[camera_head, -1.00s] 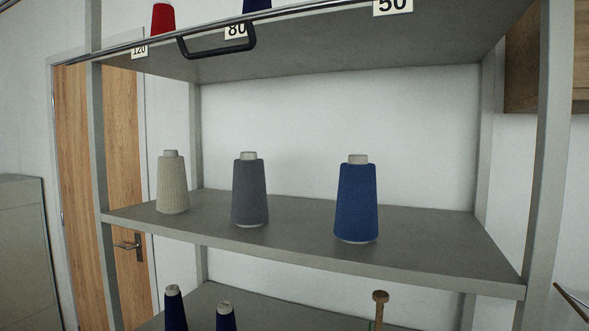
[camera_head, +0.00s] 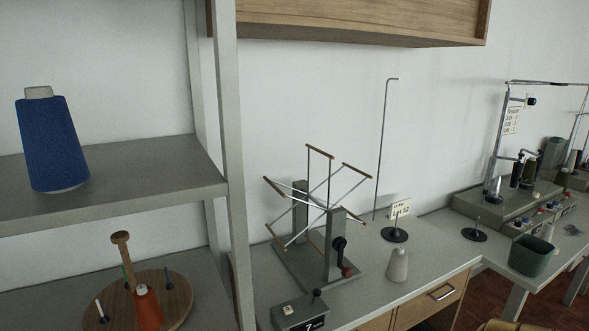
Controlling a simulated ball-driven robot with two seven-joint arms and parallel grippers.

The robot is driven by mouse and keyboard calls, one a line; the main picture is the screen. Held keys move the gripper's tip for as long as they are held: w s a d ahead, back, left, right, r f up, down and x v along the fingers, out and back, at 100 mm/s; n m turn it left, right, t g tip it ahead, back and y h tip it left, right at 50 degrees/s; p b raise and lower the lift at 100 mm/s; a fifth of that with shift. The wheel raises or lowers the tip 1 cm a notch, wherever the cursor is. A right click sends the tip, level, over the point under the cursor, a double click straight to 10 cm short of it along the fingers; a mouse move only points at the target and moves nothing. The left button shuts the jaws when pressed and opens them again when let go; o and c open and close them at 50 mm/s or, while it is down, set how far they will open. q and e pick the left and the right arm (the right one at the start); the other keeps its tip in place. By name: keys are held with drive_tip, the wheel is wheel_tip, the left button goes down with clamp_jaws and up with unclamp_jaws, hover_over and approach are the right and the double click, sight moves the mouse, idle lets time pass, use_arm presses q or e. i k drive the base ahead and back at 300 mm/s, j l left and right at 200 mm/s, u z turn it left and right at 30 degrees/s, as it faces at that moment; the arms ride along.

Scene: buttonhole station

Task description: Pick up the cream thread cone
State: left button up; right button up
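A small pale cream or off-white cone (camera_head: 397,265) stands upright on the workbench, just right of the yarn winder. From this view I cannot tell for certain whether it is the cream thread cone. The cream-grey cone seen earlier on the shelf is out of view now. Neither of my grippers shows in the head view.
A blue cone (camera_head: 52,142) stands on the grey shelf (camera_head: 120,178) at left. Below, a round wooden stand (camera_head: 163,295) holds an orange cone (camera_head: 147,306). The winder (camera_head: 320,215), a thin pole (camera_head: 380,150), a green bin (camera_head: 531,256) and machines (camera_head: 515,200) occupy the bench.

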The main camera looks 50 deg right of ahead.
sight(396, 271)
drive_tip(key=z, duration=2.25)
drive_tip(key=u, duration=1.85)
drive_tip(key=z, duration=1.8)
drive_tip(key=i+l, duration=0.1)
